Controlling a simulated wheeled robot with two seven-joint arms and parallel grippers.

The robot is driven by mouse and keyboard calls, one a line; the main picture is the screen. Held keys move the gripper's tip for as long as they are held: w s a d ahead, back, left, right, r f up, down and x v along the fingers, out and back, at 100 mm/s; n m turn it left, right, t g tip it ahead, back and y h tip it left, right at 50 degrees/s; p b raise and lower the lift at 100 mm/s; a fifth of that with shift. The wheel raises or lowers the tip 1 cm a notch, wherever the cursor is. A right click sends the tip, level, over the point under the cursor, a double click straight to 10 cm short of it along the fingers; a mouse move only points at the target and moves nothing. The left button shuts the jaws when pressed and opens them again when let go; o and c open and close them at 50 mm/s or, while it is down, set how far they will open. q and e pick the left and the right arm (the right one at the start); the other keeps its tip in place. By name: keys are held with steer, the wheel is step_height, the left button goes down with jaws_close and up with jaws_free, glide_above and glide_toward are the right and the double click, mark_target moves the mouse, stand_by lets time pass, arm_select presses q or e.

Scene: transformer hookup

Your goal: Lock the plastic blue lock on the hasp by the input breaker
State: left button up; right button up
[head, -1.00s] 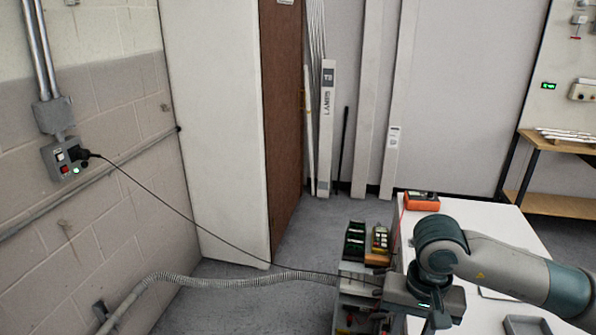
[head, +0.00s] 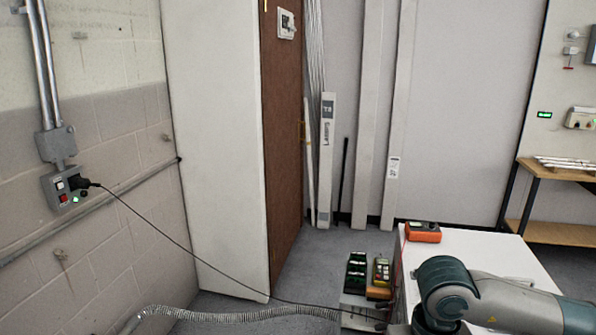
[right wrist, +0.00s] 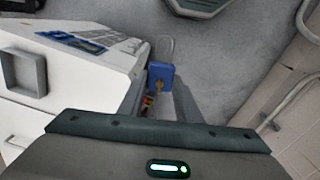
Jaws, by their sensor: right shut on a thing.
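The blue padlock (right wrist: 160,76) shows in the right wrist view, with a grey shackle on its far end and a brass-coloured keyhole or key on its face. My right gripper (right wrist: 161,90) is shut on it. I cannot tell whether the shackle is open or closed. In the head view the right arm comes in at the bottom right, and its gripper and the lock are below the picture. I cannot make out a hasp. A grey wall box (head: 65,188) on the left has a plugged-in black cable, a red switch and a green light. My left gripper is not in view.
A white table (head: 490,252) with an orange meter (head: 423,232) stands right of centre. Green and yellow devices (head: 368,274) sit beside it. A black cable and a corrugated hose (head: 230,317) cross the lower left. A white cabinet (right wrist: 95,60) is left of the lock in the wrist view.

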steer(key=s+f, duration=0.4)
steer(key=f, duration=1)
steer(key=shift+f, duration=0.3)
steer(key=shift+d, duration=0.15)
